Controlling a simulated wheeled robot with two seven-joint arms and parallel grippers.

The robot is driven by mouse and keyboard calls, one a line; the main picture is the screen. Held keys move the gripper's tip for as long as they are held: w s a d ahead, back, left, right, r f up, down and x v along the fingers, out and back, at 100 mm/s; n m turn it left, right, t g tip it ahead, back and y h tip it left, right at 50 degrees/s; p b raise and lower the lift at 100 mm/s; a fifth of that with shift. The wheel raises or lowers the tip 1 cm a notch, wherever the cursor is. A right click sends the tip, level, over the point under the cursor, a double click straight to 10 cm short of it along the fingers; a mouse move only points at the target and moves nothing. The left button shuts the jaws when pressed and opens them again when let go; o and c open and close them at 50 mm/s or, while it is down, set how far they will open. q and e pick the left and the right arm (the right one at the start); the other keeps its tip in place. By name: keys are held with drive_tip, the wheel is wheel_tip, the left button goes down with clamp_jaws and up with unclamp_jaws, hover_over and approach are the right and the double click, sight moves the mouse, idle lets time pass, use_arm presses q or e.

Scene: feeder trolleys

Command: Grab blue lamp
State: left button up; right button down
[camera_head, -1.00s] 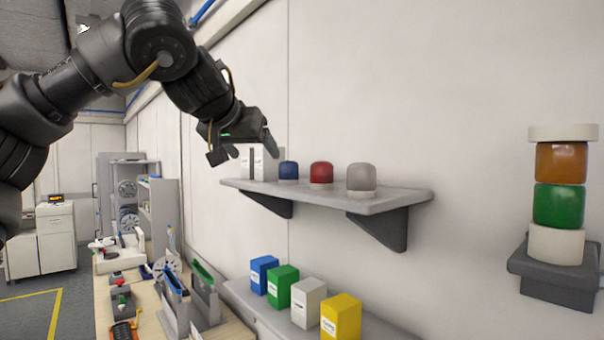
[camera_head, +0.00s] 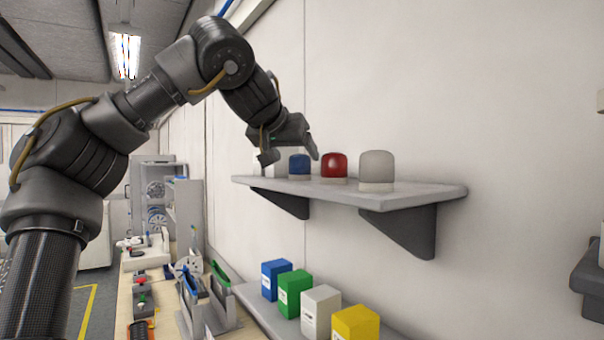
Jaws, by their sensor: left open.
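The blue lamp (camera_head: 299,164) is a small blue dome on a pale base. It stands upright on the upper wall shelf (camera_head: 415,197), left of a red lamp (camera_head: 334,166) and a clear grey lamp (camera_head: 377,168). My left gripper (camera_head: 290,157) is open, with its two dark fingers spread, one on the left of the blue lamp and one at its upper right in the picture. The lamp shows between them. I cannot tell whether the fingers touch it or how far in front they are.
A lower shelf (camera_head: 257,299) holds blue, green, white and yellow boxes (camera_head: 320,312). Dark brackets (camera_head: 405,230) support the upper shelf. A workbench (camera_head: 160,290) with tools and holders runs along the left.

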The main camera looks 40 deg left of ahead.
sight(296, 158)
use_arm(q)
drive_tip(key=shift+w+a+f, duration=0.15)
drive_tip(key=shift+w+a, duration=0.05)
drive_tip(key=shift+w, duration=0.2)
drive_tip(key=shift+a, duration=0.15)
drive_tip(key=shift+s+a, duration=0.1)
drive_tip(key=shift+s, duration=0.05)
drive_tip(key=w+p, duration=0.1)
drive_tip(key=p, duration=0.2)
drive_tip(key=shift+w+f, duration=0.35)
drive_tip(key=shift+w, duration=0.05)
drive_tip(key=p+x, duration=0.1)
drive_tip(key=x, duration=0.1)
drive_tip(key=shift+w+a+f, duration=0.15)
drive_tip(key=shift+w+f, duration=0.05)
drive_tip(key=shift+f, duration=0.05)
drive_tip(key=shift+w+a+f, duration=0.2)
drive_tip(key=shift+w+f, duration=0.05)
drive_tip(key=shift+s+d+r, duration=0.15)
drive_tip(key=shift+s, duration=0.1)
drive_tip(key=shift+d, duration=0.1)
drive_tip(key=shift+c, duration=0.7)
drive_tip(key=shift+w, duration=0.1)
drive_tip(key=c, duration=0.9)
use_arm(e)
drive_tip(key=r, duration=0.4)
drive_tip(key=shift+w+a+r, duration=0.1)
drive_tip(key=shift+w+r, duration=0.25)
drive_tip(key=shift+r, duration=0.05)
